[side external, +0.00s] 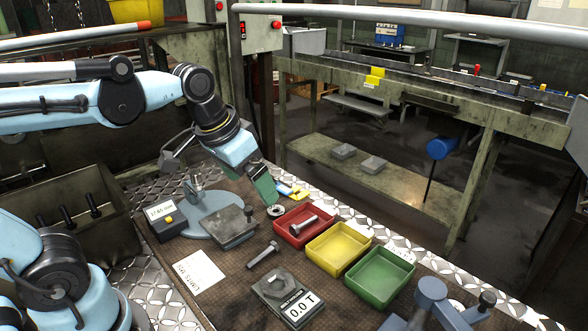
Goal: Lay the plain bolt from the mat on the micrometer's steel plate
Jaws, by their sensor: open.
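A grey bolt (263,255) lies on the brown mat (225,285), in front of the micrometer and left of the trays. The micrometer's dark steel plate (226,228) is just behind and left of it, beside a round grey-blue base; I see no bolt lying on the plate. The micrometer's display box (165,220) seems to read 17.65. My gripper (272,205) is open above the back of the mat, behind the red tray and right of the plate. It is apart from the bolt; its fingertips are small and partly hidden by its green body.
A red tray (289,239) holds another bolt (305,226). A yellow tray (333,263) and a green tray (373,292) look empty. A block with a 0.0 T display (300,308) stands in front. A steel ring (276,211) sits near my gripper. A white card (200,272) lies left.

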